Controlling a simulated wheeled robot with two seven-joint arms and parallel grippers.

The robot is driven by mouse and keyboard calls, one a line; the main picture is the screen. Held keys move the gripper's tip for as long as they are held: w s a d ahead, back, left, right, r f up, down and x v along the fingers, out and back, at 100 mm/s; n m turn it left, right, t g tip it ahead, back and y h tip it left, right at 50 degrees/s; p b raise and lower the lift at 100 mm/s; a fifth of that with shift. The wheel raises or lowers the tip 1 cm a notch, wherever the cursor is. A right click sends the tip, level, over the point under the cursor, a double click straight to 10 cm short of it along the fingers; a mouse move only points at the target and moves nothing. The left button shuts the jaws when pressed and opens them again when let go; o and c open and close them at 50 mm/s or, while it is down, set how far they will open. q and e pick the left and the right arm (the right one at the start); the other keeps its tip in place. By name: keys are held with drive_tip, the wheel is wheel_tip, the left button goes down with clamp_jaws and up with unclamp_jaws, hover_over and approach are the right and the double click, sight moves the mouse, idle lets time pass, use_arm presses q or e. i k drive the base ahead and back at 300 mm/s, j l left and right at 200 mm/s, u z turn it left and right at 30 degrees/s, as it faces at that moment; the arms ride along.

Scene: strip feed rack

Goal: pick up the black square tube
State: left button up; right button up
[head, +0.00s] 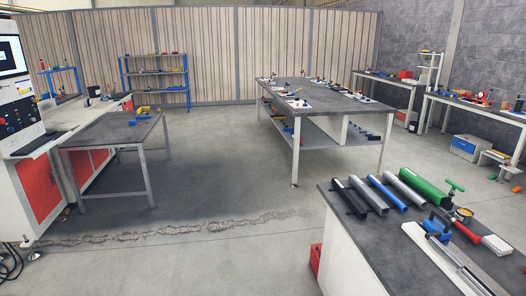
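The black square tube (344,199) lies on the dark top of the near bench (345,238) at the lower right. It is the leftmost of a row of long pieces lying side by side at a slant. A dark grey bar (369,195) lies just to its right. Neither of my grippers shows in the head view.
A blue tube (388,192), a grey tube (408,187) and a green piece (423,181) continue the row. Blue-and-grey tooling (438,226) lies closer in. A red box (315,258) stands by the bench. The floor (235,190) to the left is open, with a crack.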

sight(353, 203)
drive_tip(key=z, duration=0.65)
drive_tip(key=i, duration=0.05)
